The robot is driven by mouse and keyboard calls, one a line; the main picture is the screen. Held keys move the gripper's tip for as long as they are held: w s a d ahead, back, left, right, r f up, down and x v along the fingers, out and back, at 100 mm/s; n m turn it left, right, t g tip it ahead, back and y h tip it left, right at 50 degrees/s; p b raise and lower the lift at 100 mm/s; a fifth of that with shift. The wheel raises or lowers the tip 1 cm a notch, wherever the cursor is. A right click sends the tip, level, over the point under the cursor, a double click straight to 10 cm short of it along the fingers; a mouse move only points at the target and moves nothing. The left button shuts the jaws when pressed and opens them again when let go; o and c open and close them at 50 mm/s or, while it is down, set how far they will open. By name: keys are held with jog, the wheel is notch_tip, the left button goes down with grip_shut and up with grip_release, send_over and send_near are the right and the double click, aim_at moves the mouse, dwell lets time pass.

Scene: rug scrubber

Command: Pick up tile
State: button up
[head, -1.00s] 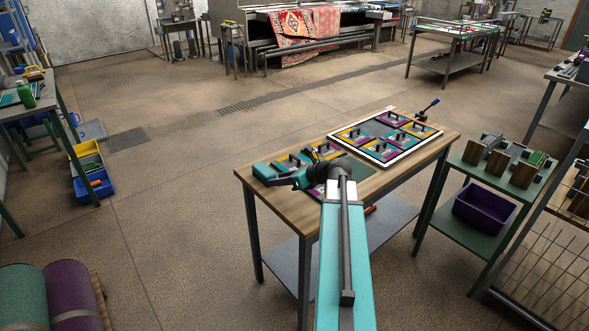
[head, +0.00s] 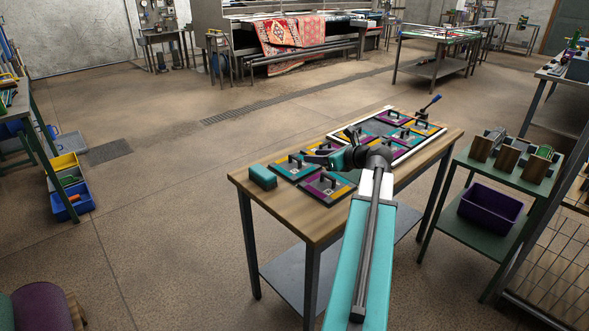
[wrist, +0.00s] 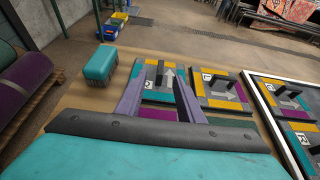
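My gripper (head: 312,157) is above the wooden table among the loose tiles. In the wrist view my gripper (wrist: 158,76) has its two fingers spread apart, with nothing held. The fingers partly cover the tiles. I cannot tell how high the fingers are above them.
A teal block (head: 262,177) sits at the table's left end. A white-framed board (head: 402,157) with several handled tiles lies at the right; its edge shows in the wrist view (wrist: 280,127). A green side table with a purple bin (head: 490,208) stands to the right.

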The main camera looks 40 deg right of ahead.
aim_at(294, 156)
jog(key=shift+d, duration=0.2)
jog(key=shift+w+f, duration=0.3)
jog(key=shift+w, duration=0.15)
jog(key=x, duration=0.5)
jog(key=shift+w+d+f, duration=0.1)
jog(key=shift+w+f, duration=0.05)
jog(key=shift+w, duration=0.2)
jog(key=shift+x, duration=0.75)
jog(key=shift+f+b+x, duration=0.2)
jog(key=shift+b+x, duration=0.25)
jog(key=shift+x, duration=2.15)
jog(key=shift+s, duration=0.1)
jog(key=shift+c, duration=0.2)
grip_shut()
